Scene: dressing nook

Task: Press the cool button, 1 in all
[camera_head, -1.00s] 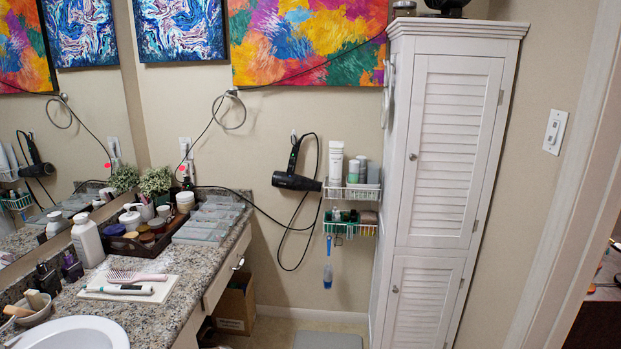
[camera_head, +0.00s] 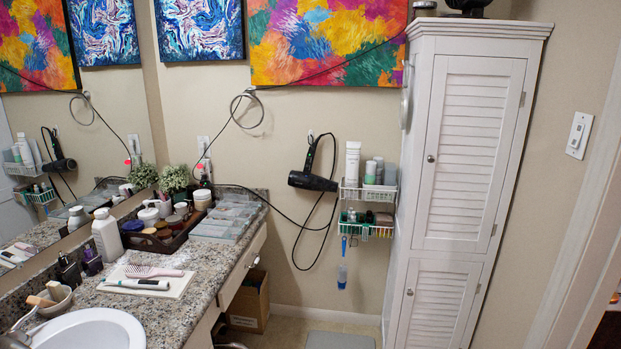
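A black hair dryer (camera_head: 312,181) hangs on the wall between the counter and the white cabinet, its barrel pointing left and its handle up. Its black cord loops down below it and runs up left toward the wall. A cool button cannot be made out on the dryer at this size. The dryer also shows as a reflection in the mirror at the left. My gripper is not in view.
A granite counter (camera_head: 190,294) with a sink (camera_head: 88,330) and several bottles fills the left. Wire baskets (camera_head: 367,195) hang right of the dryer, beside a tall white cabinet (camera_head: 470,150). A cardboard box (camera_head: 248,303) stands under the counter. A little floor shows at the bottom middle.

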